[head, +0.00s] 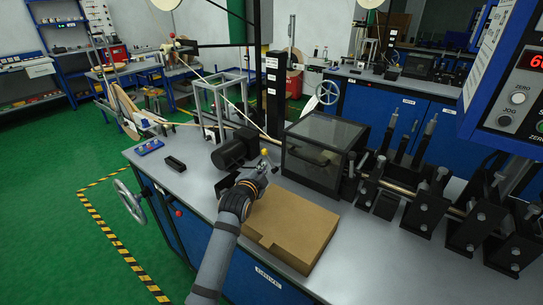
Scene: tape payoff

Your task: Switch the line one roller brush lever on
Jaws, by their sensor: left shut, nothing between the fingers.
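My left arm reaches up from the bottom of the head view over the grey bench top. My left gripper (264,167) is shut and empty. A small yellow knob (264,152), which looks like the end of a lever, shows just beyond its fingertips. I cannot tell whether the fingers touch it, and the gripper hides what lies below the knob. A black motor-like unit (230,153) stands just left of the gripper. A dark box with clear panels (318,150) stands to its right. No roller brush is clearly visible. My right gripper is not in view.
A brown cardboard box (292,228) lies on the bench (195,182) right of my forearm. Several black roller stands (430,205) fill the bench's right side. A control panel (513,90) hangs at upper right. A handwheel (130,200) sticks out at the left. Green floor is free there.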

